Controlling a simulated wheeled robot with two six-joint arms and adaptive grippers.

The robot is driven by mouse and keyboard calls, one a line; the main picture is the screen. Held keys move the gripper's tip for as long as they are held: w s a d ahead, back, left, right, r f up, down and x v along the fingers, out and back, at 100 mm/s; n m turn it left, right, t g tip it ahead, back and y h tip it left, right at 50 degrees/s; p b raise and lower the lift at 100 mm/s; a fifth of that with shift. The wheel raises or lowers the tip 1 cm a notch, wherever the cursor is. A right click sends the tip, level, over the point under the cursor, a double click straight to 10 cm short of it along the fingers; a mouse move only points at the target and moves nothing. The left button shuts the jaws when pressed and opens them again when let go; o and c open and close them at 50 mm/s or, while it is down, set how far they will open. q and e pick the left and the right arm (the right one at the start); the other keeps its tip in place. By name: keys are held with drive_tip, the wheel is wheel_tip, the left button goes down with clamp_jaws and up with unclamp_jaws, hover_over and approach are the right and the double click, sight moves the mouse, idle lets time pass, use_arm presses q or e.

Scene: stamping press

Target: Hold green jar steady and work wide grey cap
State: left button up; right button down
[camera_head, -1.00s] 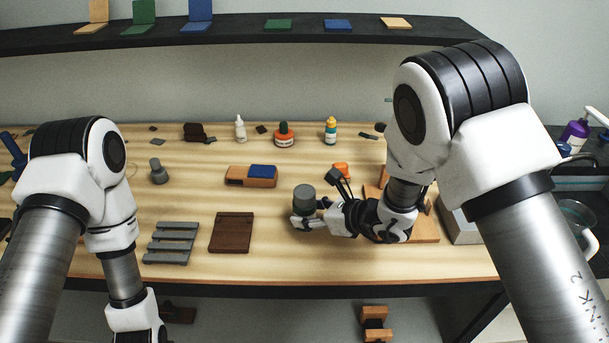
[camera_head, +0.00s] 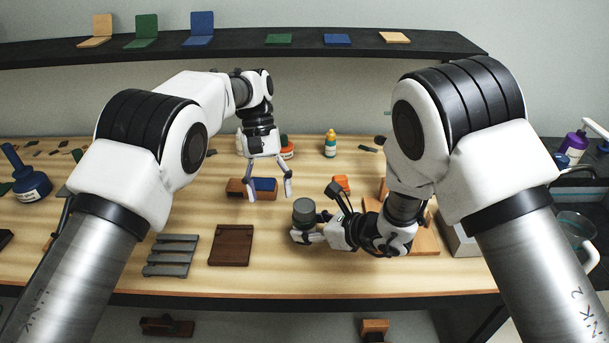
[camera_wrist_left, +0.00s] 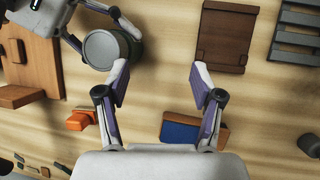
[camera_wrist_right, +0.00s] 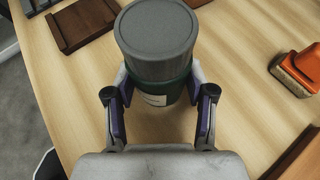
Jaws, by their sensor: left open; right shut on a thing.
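The green jar (camera_wrist_right: 170,88) stands upright on the table, with the wide grey cap (camera_wrist_right: 157,30) on its top. In the head view the grey cap (camera_head: 304,208) shows above my right gripper (camera_head: 306,236), which is shut around the jar's body from the right.
A dark brown board (camera_head: 231,245) and a grey slatted rack (camera_head: 173,255) lie left of the jar. An orange-handled brush (camera_wrist_right: 297,70) lies near the jar. A yellow-capped bottle (camera_head: 330,144) stands behind.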

sight(305, 202)
use_arm(q)
drive_tip(key=shift+t+y, duration=0.4)
drive_tip(key=shift+y, duration=0.4)
drive_tip(key=d+r, duration=0.1)
drive_tip(key=d, duration=0.4)
drive_tip(key=d+r, duration=0.1)
drive_tip(key=d, duration=0.1)
drive_tip(key=shift+w+d+r, duration=0.1)
drive_tip(key=shift+d+r, duration=0.1)
drive_tip(key=shift+r, duration=0.15)
drive_tip(key=x, duration=0.4)
drive_tip(key=shift+f, duration=0.35)
drive_tip(key=shift+c, duration=0.6)
drive_tip(key=c, duration=0.9)
drive_tip(key=o, duration=1)
